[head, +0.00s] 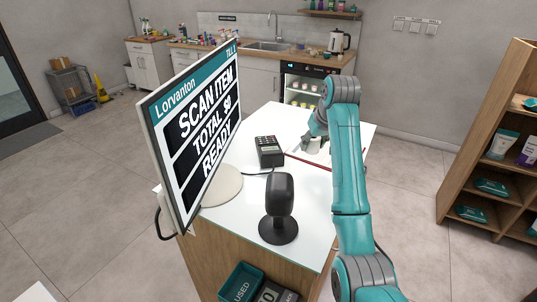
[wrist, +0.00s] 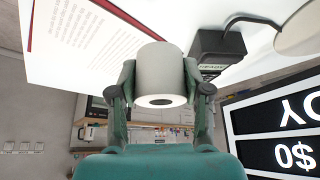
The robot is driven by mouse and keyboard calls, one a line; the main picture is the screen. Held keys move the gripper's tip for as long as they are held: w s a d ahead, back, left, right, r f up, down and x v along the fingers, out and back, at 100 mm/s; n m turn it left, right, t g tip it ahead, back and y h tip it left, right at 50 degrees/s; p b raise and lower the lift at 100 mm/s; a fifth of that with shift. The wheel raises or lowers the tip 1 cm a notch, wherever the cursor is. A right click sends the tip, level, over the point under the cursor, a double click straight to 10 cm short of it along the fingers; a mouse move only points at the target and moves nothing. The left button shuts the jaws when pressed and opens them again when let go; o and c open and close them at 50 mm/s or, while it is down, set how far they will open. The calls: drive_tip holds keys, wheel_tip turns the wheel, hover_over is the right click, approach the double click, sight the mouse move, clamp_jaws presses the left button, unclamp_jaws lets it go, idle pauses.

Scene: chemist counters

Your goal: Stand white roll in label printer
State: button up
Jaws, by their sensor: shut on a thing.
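The white roll (wrist: 160,72) sits between the two fingers of my gripper (wrist: 160,80) in the wrist view, with its dark core hole facing the camera. The fingers are shut on its sides. In the head view my gripper (head: 316,130) is over the far right part of the white counter, and the roll (head: 313,146) shows small and pale below it. I cannot make out a label printer for sure in either view.
A keypad terminal (head: 268,151) stands left of my gripper on the counter (head: 225,228). A black scanner (head: 279,208) stands nearer, and a large till screen (head: 195,130) is at the left. A red-edged printed sheet (wrist: 85,40) lies near the roll. Shelves (head: 490,150) stand right.

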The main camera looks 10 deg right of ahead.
drive_tip(key=a+f, duration=0.2)
drive_tip(key=s+a+f, duration=0.1)
drive_tip(key=a+f, duration=0.2)
drive_tip(key=shift+s+a, duration=0.1)
drive_tip(key=shift+a, duration=0.1)
drive_tip(key=shift+d+f, duration=0.1)
drive_tip(key=shift+f, duration=2)
drive_tip(key=shift+f, duration=0.1)
drive_tip(key=o, duration=1.2)
drive_tip(key=shift+o, duration=0.2)
